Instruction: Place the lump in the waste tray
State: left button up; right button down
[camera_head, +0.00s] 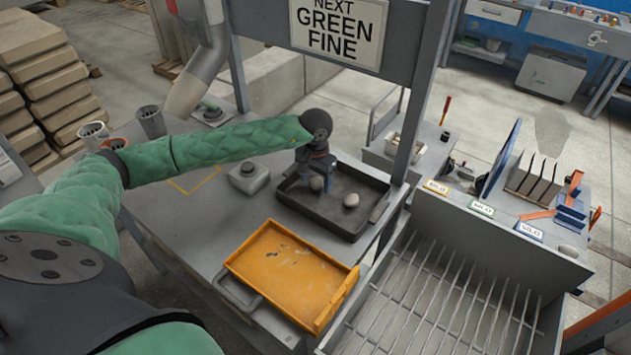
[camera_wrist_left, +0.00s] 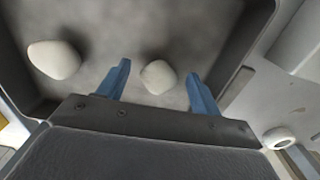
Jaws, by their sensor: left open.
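A dark grey tray (camera_head: 345,225) stands on the table under the sign frame, with two pale rounded lumps in it. One lump (camera_head: 317,183) is by my left gripper (camera_head: 315,180), and the other lump (camera_head: 351,200) lies to its right. In the left wrist view, the blue fingers of my left gripper (camera_wrist_left: 160,85) are apart, one on each side of a lump (camera_wrist_left: 158,77). I cannot tell whether either finger touches it. The second lump (camera_wrist_left: 53,60) lies outside the fingers. No label shows which tray is the waste tray. My right gripper is not in view.
An orange tray (camera_head: 290,268) with an open-looking front lies nearer on the table. A grey box (camera_head: 249,177) stands left of the dark tray. A barred grate (camera_head: 440,300) is at the right, with another pale lump (camera_head: 568,251) on its far ledge. Frame posts stand close behind.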

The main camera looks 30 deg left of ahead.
aim_at(316, 181)
pick_arm(q)
notch_tip(316, 181, up, 11)
dwell(0.4)
dwell(0.4)
